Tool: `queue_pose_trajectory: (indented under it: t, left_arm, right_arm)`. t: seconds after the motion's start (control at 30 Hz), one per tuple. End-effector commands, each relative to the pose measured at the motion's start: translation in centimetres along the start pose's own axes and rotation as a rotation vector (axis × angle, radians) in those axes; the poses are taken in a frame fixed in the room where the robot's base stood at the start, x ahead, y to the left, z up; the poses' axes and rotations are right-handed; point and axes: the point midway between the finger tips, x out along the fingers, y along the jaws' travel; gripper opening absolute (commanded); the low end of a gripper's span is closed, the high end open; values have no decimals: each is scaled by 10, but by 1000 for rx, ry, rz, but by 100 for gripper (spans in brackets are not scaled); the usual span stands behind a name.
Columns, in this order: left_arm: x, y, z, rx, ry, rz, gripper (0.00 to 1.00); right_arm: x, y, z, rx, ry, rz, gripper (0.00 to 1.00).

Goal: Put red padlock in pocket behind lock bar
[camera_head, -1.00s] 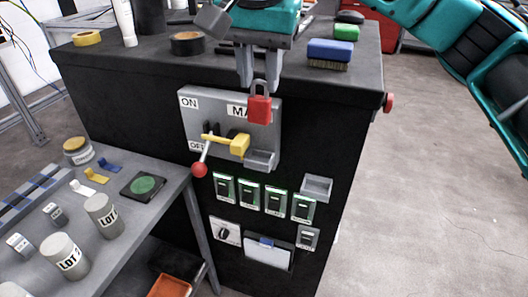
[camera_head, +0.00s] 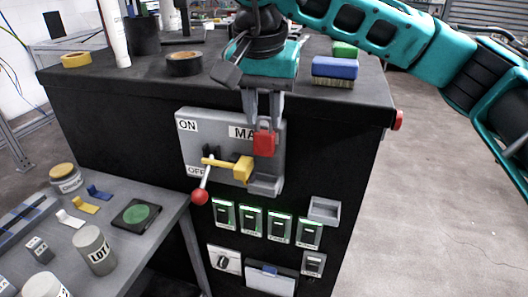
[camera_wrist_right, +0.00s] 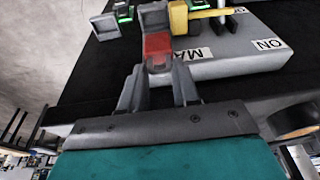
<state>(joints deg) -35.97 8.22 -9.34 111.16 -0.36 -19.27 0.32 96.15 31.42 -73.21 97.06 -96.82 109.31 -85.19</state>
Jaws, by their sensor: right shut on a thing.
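My right gripper (camera_head: 263,122) reaches down in front of the grey switch panel and is shut on the red padlock (camera_head: 264,144), which hangs upright with its shackle between the fingers. The padlock also shows between the fingertips in the right wrist view (camera_wrist_right: 157,48). The yellow lock bar (camera_head: 243,168) lies just below and left of the padlock. A small grey pocket (camera_head: 266,184) sits on the panel below the padlock; it also shows beyond the padlock in the right wrist view (camera_wrist_right: 154,18). The padlock appears above the pocket. My left gripper is not in view.
A lever with a red knob (camera_head: 200,196) sticks out left of the bar. Another grey tray (camera_head: 324,210) and several green-lit switches (camera_head: 251,220) sit below. A blue brush (camera_head: 335,66) and a black tape roll (camera_head: 184,64) lie on the cabinet top.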

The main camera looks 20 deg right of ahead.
Motion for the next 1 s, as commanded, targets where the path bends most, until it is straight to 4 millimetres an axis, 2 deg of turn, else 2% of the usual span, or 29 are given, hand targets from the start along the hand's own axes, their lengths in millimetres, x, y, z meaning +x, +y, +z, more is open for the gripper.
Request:
queue_pose_trajectory:
  t: [0.03, 0.1, 0.37, 0.6, 0.97, 1.0]
  left_arm:
    - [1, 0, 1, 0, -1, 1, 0]
    - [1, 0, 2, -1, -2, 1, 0]
    - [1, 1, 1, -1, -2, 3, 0]
    - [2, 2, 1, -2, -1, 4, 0]
    - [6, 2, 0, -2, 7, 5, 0]
    - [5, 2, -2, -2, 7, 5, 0]
  right_arm:
    - [11, 1, 2, 0, -1, 2, 0]
    - [21, 1, 5, 1, -1, 0, 0]
    - [40, 1, 10, 1, 0, 1, 0]
    - [72, 2, 18, 1, 0, 1, 0]
    - [76, 2, 19, 2, 1, -1, 0]
    - [75, 2, 18, 2, 1, 0, 35]
